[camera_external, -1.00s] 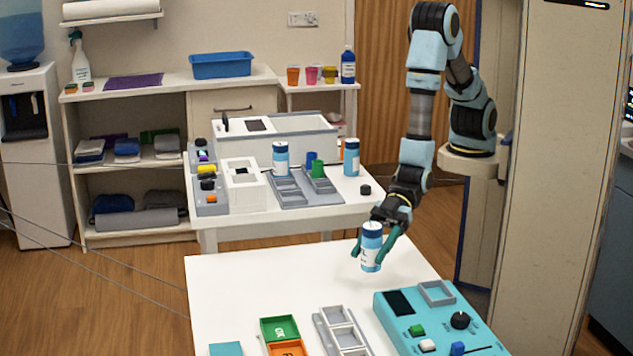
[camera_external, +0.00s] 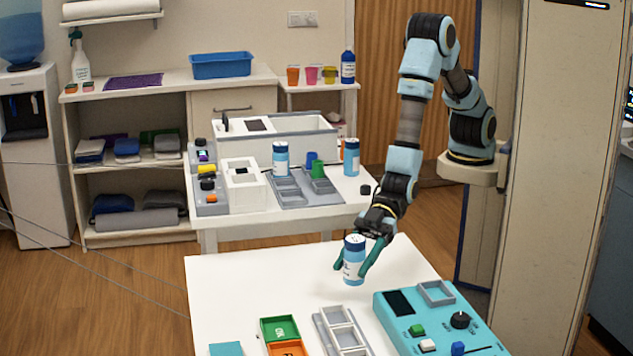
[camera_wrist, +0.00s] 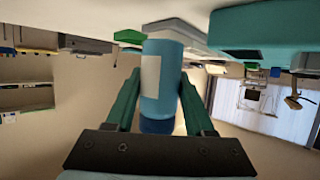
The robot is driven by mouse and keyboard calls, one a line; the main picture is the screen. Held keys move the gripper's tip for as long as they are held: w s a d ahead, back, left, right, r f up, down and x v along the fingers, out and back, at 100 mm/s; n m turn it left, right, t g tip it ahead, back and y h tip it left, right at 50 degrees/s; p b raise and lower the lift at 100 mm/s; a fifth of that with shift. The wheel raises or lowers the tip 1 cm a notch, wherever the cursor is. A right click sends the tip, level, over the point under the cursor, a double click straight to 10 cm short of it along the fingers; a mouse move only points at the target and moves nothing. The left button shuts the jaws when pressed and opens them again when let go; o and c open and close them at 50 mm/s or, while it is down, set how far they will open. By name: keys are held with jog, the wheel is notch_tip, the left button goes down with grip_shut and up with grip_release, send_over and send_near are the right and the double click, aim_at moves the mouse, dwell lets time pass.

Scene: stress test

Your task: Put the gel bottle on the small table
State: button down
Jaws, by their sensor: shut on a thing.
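A blue bottle with a white label (camera_external: 353,260), taken as the gel bottle, is between the green fingers of my gripper (camera_external: 351,270). In the external view it is upright and over the white front table (camera_external: 240,290), seemingly a little above it. In the wrist view the bottle (camera_wrist: 162,85) is squeezed between both fingers of my gripper (camera_wrist: 158,100). Two similar bottles stand on the white table behind, one at the left (camera_external: 280,160) and one at the right (camera_external: 351,157). Which table is the small one is unclear.
On the front table are a teal device (camera_external: 400,325), a grey tray (camera_external: 340,325) and green (camera_external: 280,328) and orange bins (camera_external: 288,348). The table's back left is clear. At the back, a side table (camera_external: 312,88) holds cups (camera_external: 311,75) and a dark blue bottle (camera_external: 347,68).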

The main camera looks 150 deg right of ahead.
aim_at(354, 281)
jog(key=shift+f+p, duration=0.35)
jog(key=shift+f, duration=1.8)
jog(key=shift+f, duration=0.2)
jog(key=shift+c, duration=1.3)
grip_release()
jog(key=shift+r, duration=0.1)
jog(key=shift+r, duration=0.1)
jog(key=b+v, duration=0.2)
jog(key=v, duration=1)
jog(key=shift+s, duration=0.1)
jog(key=s+g, duration=0.2)
jog(key=s, duration=0.2)
jog(key=s+g, duration=0.2)
jog(key=s, duration=0.2)
jog(key=s+d+g, duration=0.1)
jog(key=s+g, duration=0.2)
jog(key=s, duration=0.1)
jog(key=shift+s+f+m, duration=0.2)
jog(key=shift+f+m, duration=0.1)
jog(key=shift+f, duration=0.1)
jog(key=shift+o, duration=0.4)
jog(key=s+r+g, duration=0.1)
jog(key=s+g, duration=0.4)
jog(key=s, duration=0.7)
jog(key=shift+a+r+m, duration=0.2)
jog(key=shift+a+m, duration=0.1)
